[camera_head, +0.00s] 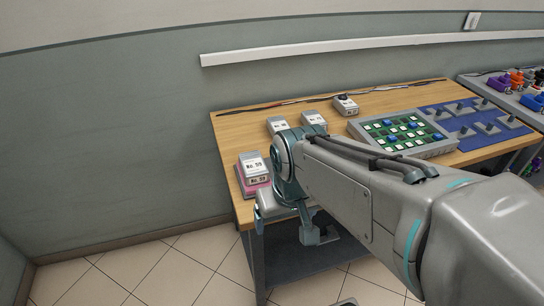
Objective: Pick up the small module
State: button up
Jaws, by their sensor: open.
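My gripper (287,227) is open, at the table's front left edge, with its fingers pointing down. Several pale modules with printed labels are on the wooden table. The nearest module (253,168) is labelled and sits on a pink base at the left edge, just left of and behind my gripper. Two more modules, the left one (277,125) and the right one (313,119), lie behind my wrist, which partly hides them. Another module (345,106) with a dark knob on top is at the back. I cannot tell which is the small module. Nothing shows between my fingers.
A grey tray (352,126) with green, white and blue cells stands on the table (226,127). A blue mat (456,109) with several grey pegs is to its right. Dark cables run along the back edge below the wall. A second table with coloured parts is at the far right.

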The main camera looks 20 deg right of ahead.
aim_at(312, 117)
jog(key=k, duration=0.4)
jog(key=z, duration=1.05)
jog(key=i, duration=1.05)
jog(key=u, duration=0.65)
